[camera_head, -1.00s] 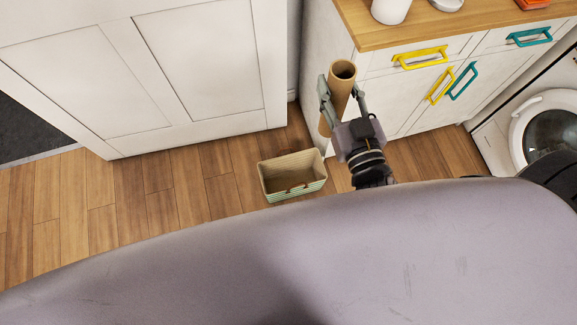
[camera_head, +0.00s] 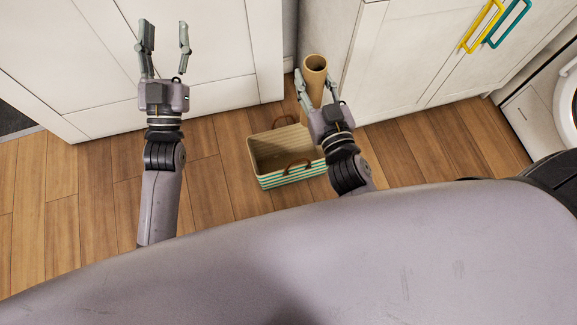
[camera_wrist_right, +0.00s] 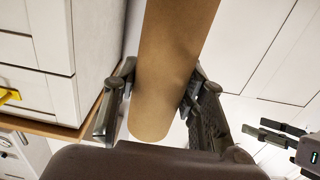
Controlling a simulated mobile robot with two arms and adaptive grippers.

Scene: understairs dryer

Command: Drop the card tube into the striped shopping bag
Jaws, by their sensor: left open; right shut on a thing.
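The brown card tube (camera_head: 315,72) stands nearly upright in my right gripper (camera_head: 318,92), which is shut on it. The tube also fills the middle of the right wrist view (camera_wrist_right: 170,70), with a finger on each side. The striped shopping bag (camera_head: 288,180), with green and white stripes and brown handles, sits open on the floor. The tube and right gripper are above and beside the bag's right end in the head view; the exact height gap cannot be told. My left gripper (camera_head: 164,50) is open and empty, to the left of the bag.
A white panelled cupboard (camera_head: 230,50) stands behind the bag, and a white cabinet (camera_head: 400,65) with yellow and teal handles stands to the right. A washing machine or dryer (camera_head: 545,110) is at the far right. The wooden floor (camera_head: 215,190) left of the bag is clear.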

